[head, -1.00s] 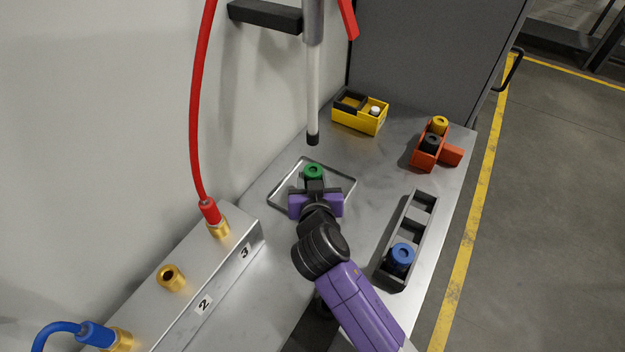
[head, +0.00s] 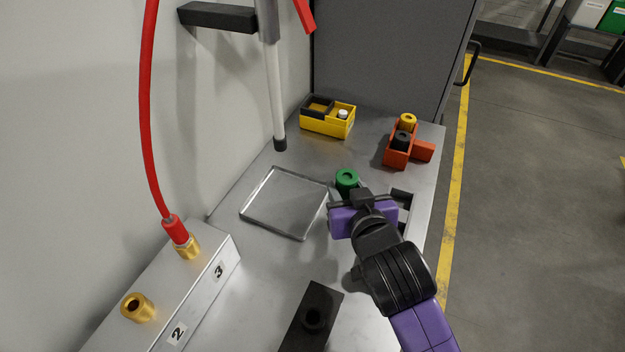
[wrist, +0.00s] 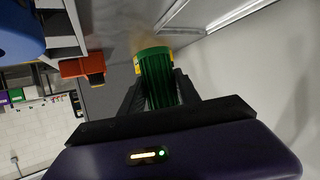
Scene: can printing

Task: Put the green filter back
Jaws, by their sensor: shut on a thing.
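The green filter (head: 347,181) is held upright at the tips of my gripper (head: 350,194), to the right of the tray. In the wrist view the ribbed green filter (wrist: 157,78) sits between the two dark fingers (wrist: 160,98), which are shut on it. The dark rack (head: 401,193) stands at the right of the bench; my gripper and arm hide most of it. The blue filter is hidden in the head view, but a blue round part (wrist: 20,35) shows at the wrist view's upper left corner.
The shallow metal tray (head: 262,220) is empty. A white rod with a black tip (head: 278,120) hangs above its far side. A valve block (head: 212,285) with a red hose lies left.

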